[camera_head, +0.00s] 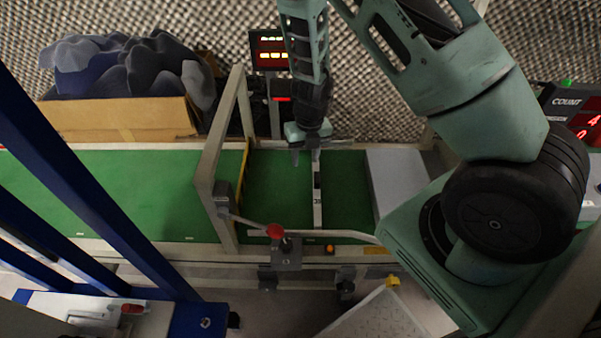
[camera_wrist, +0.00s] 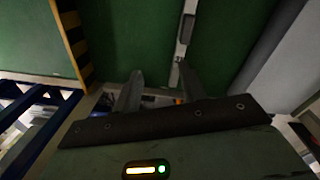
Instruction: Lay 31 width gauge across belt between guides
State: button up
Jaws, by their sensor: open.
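The 31 width gauge (camera_head: 317,208), a thin pale bar with a dark section and a small label, lies across the green belt (camera_head: 270,195) from the back side toward the front rail. It also shows in the wrist view (camera_wrist: 184,32), running up from beside the right finger. My gripper (camera_head: 306,157) is over the belt's back part, at the gauge's far end. In the wrist view my gripper (camera_wrist: 158,78) is open, with nothing seen between the fingers. Whether a finger touches the gauge I cannot tell.
A frame (camera_head: 209,165) with a yellow-black striped edge (camera_wrist: 73,42) stands left of the gauge. A grey plate (camera_head: 397,180) borders the belt at right. A red-knobbed lever (camera_head: 275,231) is at the front rail. A box of dark foam (camera_head: 118,118) sits behind left; blue bars cross the left.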

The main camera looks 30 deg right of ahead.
jog(key=s+a+r+n+y, duration=0.1)
jog(key=s+a+r+n, duration=0.3)
jog(key=a+r+n, duration=0.3)
jog(key=s+a+r+n+g, duration=0.1)
jog(key=s+a+r+n, duration=0.25)
jog(key=a+n, duration=0.4)
jog(key=s+a+r+n+y, duration=0.1)
jog(key=s+a+r+n, duration=0.2)
jog(key=a+r+n, duration=0.5)
jog(key=s+d+r+n+h, duration=0.1)
jog(key=s+r+n, duration=0.2)
jog(key=n, duration=0.9)
jog(key=s+d+r+n+t+h, duration=0.1)
jog(key=s+r+n, duration=0.2)
jog(key=s+n, duration=0.7)
jog(key=shift+s+d+r+n, duration=0.25)
jog(key=shift+d+r+n, duration=0.1)
jog(key=shift+n, duration=0.8)
jog(key=shift+r, duration=0.15)
